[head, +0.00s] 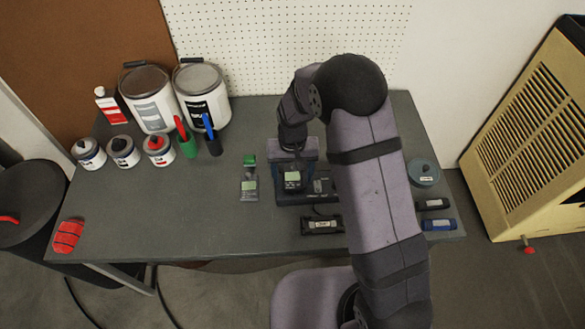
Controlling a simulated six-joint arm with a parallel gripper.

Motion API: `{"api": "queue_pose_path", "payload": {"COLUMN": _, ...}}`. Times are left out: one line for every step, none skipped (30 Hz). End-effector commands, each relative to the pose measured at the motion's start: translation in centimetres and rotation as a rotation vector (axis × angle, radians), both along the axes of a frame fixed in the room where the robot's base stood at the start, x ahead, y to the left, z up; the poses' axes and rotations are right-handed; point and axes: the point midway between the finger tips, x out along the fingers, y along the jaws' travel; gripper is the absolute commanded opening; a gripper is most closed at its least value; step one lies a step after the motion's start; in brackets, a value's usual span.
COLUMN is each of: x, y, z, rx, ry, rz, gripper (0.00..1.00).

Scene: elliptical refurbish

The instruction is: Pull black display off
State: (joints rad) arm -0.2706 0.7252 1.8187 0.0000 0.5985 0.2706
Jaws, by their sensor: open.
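A black display unit (292,180) with a small greenish screen sits at the dark blue-grey fixture (290,199) on the table, right of the table's middle. My gripper (293,156) points down directly behind and above the display, very close to it. The jaws are open. The fingertips are small and partly hidden against the dark fixture, so I cannot tell whether they touch the display.
My arm hides part of the table right of the fixture. A black device (322,225) lies in front. Batteries (438,225) and a round teal tin (423,172) lie right. Paint cans (148,98) and brushes stand back left; a red object (68,236) lies front left. The left-centre table is clear.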

Motion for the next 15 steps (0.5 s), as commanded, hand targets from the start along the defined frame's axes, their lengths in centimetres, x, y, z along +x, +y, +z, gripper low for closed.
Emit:
{"api": "queue_pose_path", "payload": {"x": 0.02, "y": 0.01, "z": -0.12, "rx": 0.000, "ry": -0.001, "rz": 0.000, "gripper": 0.66}}
{"api": "queue_pose_path", "payload": {"x": 0.03, "y": 0.01, "z": -0.16, "rx": 0.000, "ry": -0.001, "rz": 0.000, "gripper": 0.66}}
{"api": "queue_pose_path", "payload": {"x": 0.04, "y": 0.01, "z": -0.20, "rx": 0.000, "ry": -0.001, "rz": 0.000, "gripper": 0.66}}
{"api": "queue_pose_path", "payload": {"x": 0.04, "y": 0.01, "z": -0.21, "rx": 0.000, "ry": -0.002, "rz": 0.000, "gripper": 0.66}}
{"api": "queue_pose_path", "payload": {"x": 0.04, "y": 0.01, "z": -0.22, "rx": 0.000, "ry": -0.002, "rz": 0.000, "gripper": 0.66}}
{"api": "queue_pose_path", "payload": {"x": 0.05, "y": 0.01, "z": -0.21, "rx": 0.000, "ry": -0.002, "rz": 0.000, "gripper": 0.66}}
{"api": "queue_pose_path", "payload": {"x": 0.04, "y": 0.01, "z": -0.21, "rx": 0.000, "ry": -0.002, "rz": 0.000, "gripper": 0.66}}
{"api": "queue_pose_path", "payload": {"x": 0.04, "y": 0.01, "z": -0.21, "rx": 0.000, "ry": -0.001, "rz": 0.000, "gripper": 0.66}}
{"api": "queue_pose_path", "payload": {"x": 0.04, "y": 0.01, "z": -0.21, "rx": 0.000, "ry": -0.001, "rz": 0.000, "gripper": 0.66}}
{"api": "queue_pose_path", "payload": {"x": 0.04, "y": 0.01, "z": -0.21, "rx": 0.000, "ry": -0.001, "rz": 0.000, "gripper": 0.58}}
{"api": "queue_pose_path", "payload": {"x": 0.04, "y": 0.01, "z": -0.20, "rx": 0.000, "ry": -0.001, "rz": 0.000, "gripper": 0.51}}
{"api": "queue_pose_path", "payload": {"x": 0.04, "y": 0.01, "z": -0.20, "rx": 0.000, "ry": -0.001, "rz": 0.000, "gripper": 0.42}}
{"api": "queue_pose_path", "payload": {"x": 0.03, "y": 0.01, "z": -0.20, "rx": 0.000, "ry": -0.001, "rz": 0.000, "gripper": 0.35}}
{"api": "queue_pose_path", "payload": {"x": 0.03, "y": 0.01, "z": -0.20, "rx": 0.000, "ry": -0.001, "rz": 0.000, "gripper": 0.27}}
{"api": "queue_pose_path", "payload": {"x": 0.03, "y": 0.01, "z": -0.19, "rx": 0.000, "ry": -0.001, "rz": 0.000, "gripper": 0.19}}
